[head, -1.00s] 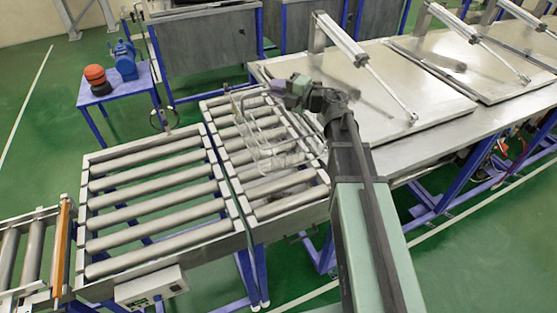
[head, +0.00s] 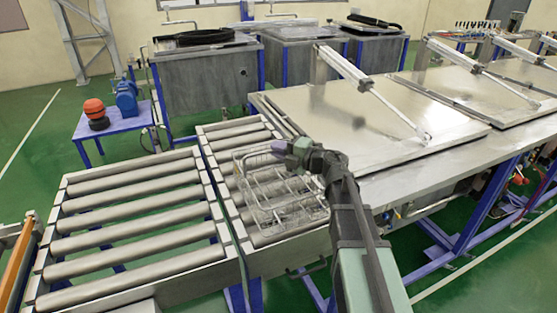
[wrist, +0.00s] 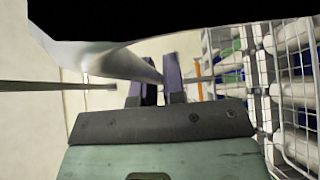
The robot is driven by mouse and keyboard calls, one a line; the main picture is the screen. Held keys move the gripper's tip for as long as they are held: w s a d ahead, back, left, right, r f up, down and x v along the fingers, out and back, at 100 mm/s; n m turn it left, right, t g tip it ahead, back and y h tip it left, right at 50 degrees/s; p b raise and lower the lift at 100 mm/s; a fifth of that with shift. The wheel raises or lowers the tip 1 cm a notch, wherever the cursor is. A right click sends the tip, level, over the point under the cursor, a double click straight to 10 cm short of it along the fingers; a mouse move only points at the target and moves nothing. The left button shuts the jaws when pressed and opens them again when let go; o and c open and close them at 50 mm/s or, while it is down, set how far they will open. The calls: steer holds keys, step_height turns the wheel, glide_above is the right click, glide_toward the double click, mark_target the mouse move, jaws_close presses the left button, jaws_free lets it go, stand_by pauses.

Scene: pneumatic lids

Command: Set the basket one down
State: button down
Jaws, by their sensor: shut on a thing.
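The wire basket (head: 288,208) is an open mesh frame, seen over the right-hand roller section in the head view. My gripper (head: 282,148) is at its upper rim or handle and is shut on it. In the wrist view my gripper (wrist: 155,92) has its dark fingers close together on a thin bar, and the basket's mesh (wrist: 297,85) shows along the right side. The basket looks about level. I cannot tell whether its bottom touches the rollers.
The right roller section (head: 240,226) lies under the basket, and the left roller section (head: 130,225) is empty. A steel bench with a closed lid (head: 350,110) and its cylinder stands right of the basket. A small blue table (head: 110,125) is at the back left.

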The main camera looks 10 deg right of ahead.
steer(key=shift+r, duration=0.15)
steer(key=c, duration=1.6)
jaws_free()
steer(key=shift+f, duration=0.2)
steer(key=shift+c, duration=0.2)
steer(key=o, duration=0.4)
steer(key=shift+o, duration=0.2)
steer(key=shift+r, duration=0.15)
steer(key=v, duration=1.2)
